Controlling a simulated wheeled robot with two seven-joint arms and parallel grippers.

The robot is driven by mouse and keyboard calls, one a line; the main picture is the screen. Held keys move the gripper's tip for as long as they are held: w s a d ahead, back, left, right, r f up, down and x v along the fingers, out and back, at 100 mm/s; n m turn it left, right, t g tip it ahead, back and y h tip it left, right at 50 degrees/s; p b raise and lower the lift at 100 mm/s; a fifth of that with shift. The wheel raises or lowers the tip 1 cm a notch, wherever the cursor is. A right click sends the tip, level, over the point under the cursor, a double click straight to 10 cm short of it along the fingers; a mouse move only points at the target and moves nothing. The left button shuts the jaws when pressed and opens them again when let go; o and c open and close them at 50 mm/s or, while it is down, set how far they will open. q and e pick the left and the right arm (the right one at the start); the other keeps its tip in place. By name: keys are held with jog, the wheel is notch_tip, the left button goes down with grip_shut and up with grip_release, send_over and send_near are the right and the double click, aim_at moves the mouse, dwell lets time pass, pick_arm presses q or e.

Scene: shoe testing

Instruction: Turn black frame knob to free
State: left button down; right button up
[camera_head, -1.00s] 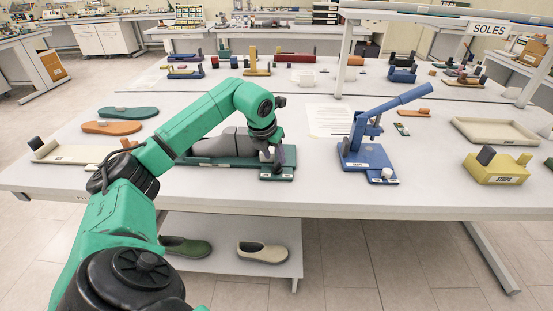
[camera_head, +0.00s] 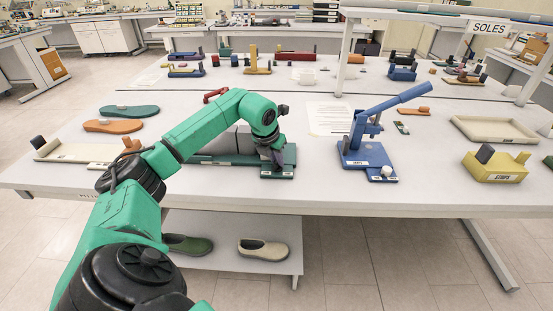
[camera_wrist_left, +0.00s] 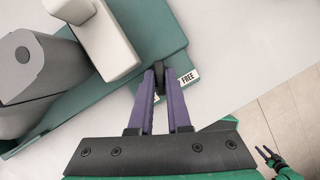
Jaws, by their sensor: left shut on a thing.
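The dark green frame (camera_head: 289,154) lies near the front edge of the table, partly behind my left arm. In the left wrist view the frame (camera_wrist_left: 150,25) carries a large grey body (camera_wrist_left: 32,75) and a pale block (camera_wrist_left: 104,45). My left gripper (camera_head: 276,164) points down at the frame's right end. In the wrist view its purple fingers (camera_wrist_left: 164,72) are close together, shut on the small black knob (camera_wrist_left: 184,66), whose body is mostly hidden between them. A white label reading FREE (camera_wrist_left: 189,78) lies beside it. My right gripper (camera_wrist_left: 266,152) shows small at lower right, fingers apart.
A blue lever press (camera_head: 365,155) stands right of the frame. Green and orange soles (camera_head: 128,111) and a pale tray (camera_head: 75,152) lie to the left. A yellow STRAPS box (camera_head: 495,170) is far right. A paper sheet (camera_head: 328,118) lies behind the frame.

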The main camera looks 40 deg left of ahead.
pick_arm(q)
jog(key=shift+a+m+h, duration=0.1)
jog(key=shift+m+h, duration=0.3)
jog(key=shift+m, duration=0.7)
jog(key=m+h, duration=0.1)
jog(key=m, duration=0.1)
jog(key=shift+r+m, duration=0.1)
jog(key=shift+m, duration=0.2)
jog(key=m, duration=0.2)
jog(key=m+h+p, duration=0.1)
jog(key=m, duration=0.1)
jog(key=shift+w+a+g+h, duration=0.1)
jog(key=shift+a+g+h, duration=0.05)
jog(key=shift+g+h, duration=0.15)
jog(key=shift+m+g+h+p, duration=0.3)
jog(key=shift+m+g+h, duration=0.2)
jog(key=shift+m, duration=1.4)
jog(key=c, duration=0.9)
grip_release()
jog(key=shift+o, duration=0.2)
